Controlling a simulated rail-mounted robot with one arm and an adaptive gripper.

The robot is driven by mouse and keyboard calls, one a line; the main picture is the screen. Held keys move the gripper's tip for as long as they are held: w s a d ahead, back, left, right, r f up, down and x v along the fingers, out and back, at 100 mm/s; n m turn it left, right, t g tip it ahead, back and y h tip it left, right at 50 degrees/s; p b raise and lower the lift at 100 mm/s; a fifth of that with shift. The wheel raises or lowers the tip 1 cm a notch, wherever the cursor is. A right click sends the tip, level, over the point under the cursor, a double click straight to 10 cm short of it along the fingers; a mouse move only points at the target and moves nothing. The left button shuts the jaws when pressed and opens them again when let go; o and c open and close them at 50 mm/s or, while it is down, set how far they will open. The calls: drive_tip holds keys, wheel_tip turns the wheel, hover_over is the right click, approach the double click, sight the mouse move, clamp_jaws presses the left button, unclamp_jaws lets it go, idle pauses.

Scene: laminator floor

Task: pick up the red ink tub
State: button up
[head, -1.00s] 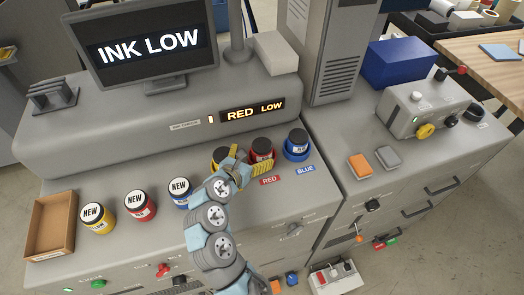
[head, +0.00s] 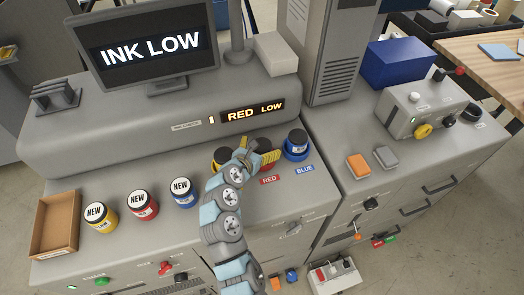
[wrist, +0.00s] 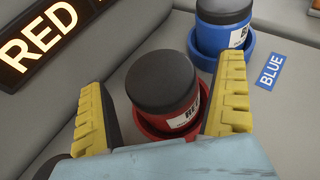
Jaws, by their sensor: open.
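In the wrist view a red ink tub (wrist: 178,108) with a black lid and a white label stands upright in a red ring holder (wrist: 148,126). My gripper (wrist: 162,78) is open, with one yellow-padded finger on each side of this tub. I cannot tell whether either finger touches it. In the head view my gripper (head: 262,157) covers most of this tub, behind the RED label (head: 270,180). Another red tub (head: 142,206), with NEW on its lid, stands at the left between a yellow and a blue one.
A blue tub (head: 296,143) in a blue holder stands close right of my gripper. A yellow-based tub (head: 221,157) stands close on its left, partly hidden. The NEW yellow tub (head: 101,215) and NEW blue tub (head: 182,193) flank the NEW red one. An empty cardboard tray (head: 42,228) lies far left.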

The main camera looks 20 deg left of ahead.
drive_tip(key=shift+w+f, duration=0.15)
drive_tip(key=shift+w, duration=0.3)
drive_tip(key=c, duration=1.3)
drive_tip(key=shift+o, duration=0.2)
